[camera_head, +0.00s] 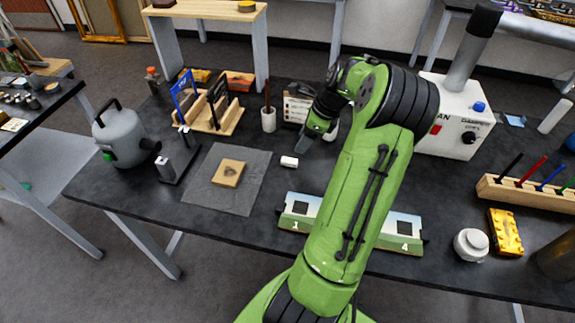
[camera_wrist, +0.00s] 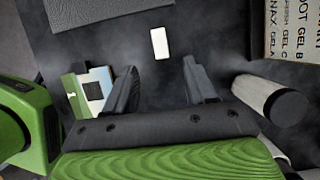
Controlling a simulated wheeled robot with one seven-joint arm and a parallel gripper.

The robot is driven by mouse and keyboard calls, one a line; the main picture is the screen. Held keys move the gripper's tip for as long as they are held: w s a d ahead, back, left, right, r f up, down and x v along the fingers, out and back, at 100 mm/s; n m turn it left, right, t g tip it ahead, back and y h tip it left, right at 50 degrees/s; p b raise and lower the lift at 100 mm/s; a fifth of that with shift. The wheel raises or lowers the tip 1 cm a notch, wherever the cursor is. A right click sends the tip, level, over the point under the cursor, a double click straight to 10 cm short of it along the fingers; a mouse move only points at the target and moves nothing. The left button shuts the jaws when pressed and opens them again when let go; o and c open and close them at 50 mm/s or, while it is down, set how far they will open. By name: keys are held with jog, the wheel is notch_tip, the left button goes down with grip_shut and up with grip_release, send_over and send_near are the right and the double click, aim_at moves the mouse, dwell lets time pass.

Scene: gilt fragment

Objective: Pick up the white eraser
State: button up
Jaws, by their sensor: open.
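The white eraser (camera_head: 289,161) is a small white block lying on the dark tabletop, right of the grey mat. It also shows in the wrist view (camera_wrist: 159,43), upper middle, lying clear of other things. My gripper (camera_head: 304,143) is above the table just right of the eraser in the head view. In the wrist view my gripper (camera_wrist: 162,82) has its two dark fingers apart with nothing between them. The eraser lies beyond the fingertips, roughly in line with the gap and not touched.
The grey mat (camera_head: 200,190) bears a tan block (camera_head: 228,173). A white cup (camera_head: 268,120) and a lettered board (camera_head: 296,108) stand behind the eraser. A numbered panel strip (camera_head: 298,212) lies in front, partly hidden by my arm. Bare tabletop surrounds the eraser.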

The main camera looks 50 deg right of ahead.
aim_at(289, 160)
jog(key=x, duration=0.4)
jog(key=shift+s+d+b, duration=0.1)
jog(key=shift+s+b, duration=0.05)
jog(key=shift+b, duration=0.25)
jog(key=b+x, duration=0.2)
jog(key=x, duration=0.4)
jog(key=shift+r, duration=0.2)
grip_shut()
